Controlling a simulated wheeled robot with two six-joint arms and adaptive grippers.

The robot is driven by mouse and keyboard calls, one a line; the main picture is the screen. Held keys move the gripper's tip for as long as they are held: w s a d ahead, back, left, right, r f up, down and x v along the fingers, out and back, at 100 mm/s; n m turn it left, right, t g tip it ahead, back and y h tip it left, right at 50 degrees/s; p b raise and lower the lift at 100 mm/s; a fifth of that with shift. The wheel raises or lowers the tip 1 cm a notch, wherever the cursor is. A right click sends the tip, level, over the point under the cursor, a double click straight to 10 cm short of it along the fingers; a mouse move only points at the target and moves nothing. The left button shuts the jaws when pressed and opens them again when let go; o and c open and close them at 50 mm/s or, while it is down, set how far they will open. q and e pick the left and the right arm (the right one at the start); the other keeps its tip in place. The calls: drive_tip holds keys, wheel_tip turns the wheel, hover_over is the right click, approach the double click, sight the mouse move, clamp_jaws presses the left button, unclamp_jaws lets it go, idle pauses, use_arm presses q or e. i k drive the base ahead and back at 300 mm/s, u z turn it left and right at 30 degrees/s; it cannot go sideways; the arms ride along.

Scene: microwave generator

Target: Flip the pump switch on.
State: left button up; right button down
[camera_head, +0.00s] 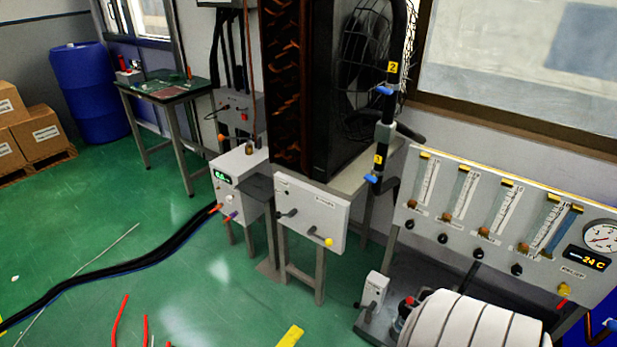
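No switch is clearly labelled as the pump switch at this size. A small light-grey switch box (375,288) with a dark lever on its left side stands at the lower middle right, beside a white ribbed cylinder (470,322). A larger white control box (312,215) on a stand has a dark lever, a yellow knob and a label too small to read. I cannot tell the lever positions. Neither of my grippers is in view.
A flowmeter panel (440,175) with several knobs, a round gauge and a "24 C" display stands at right. A white box (240,170) with a green display stands left of centre. Thick black cables (120,268) cross the green floor. A work table (165,88) stands behind.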

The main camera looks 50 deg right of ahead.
sight(357, 306)
drive_tip(key=i, duration=1.2)
drive_tip(key=z, duration=0.9)
drive_tip(key=i, duration=0.7)
drive_tip(key=z, duration=1.2)
drive_tip(key=i, duration=0.45)
drive_tip(key=z, duration=0.4)
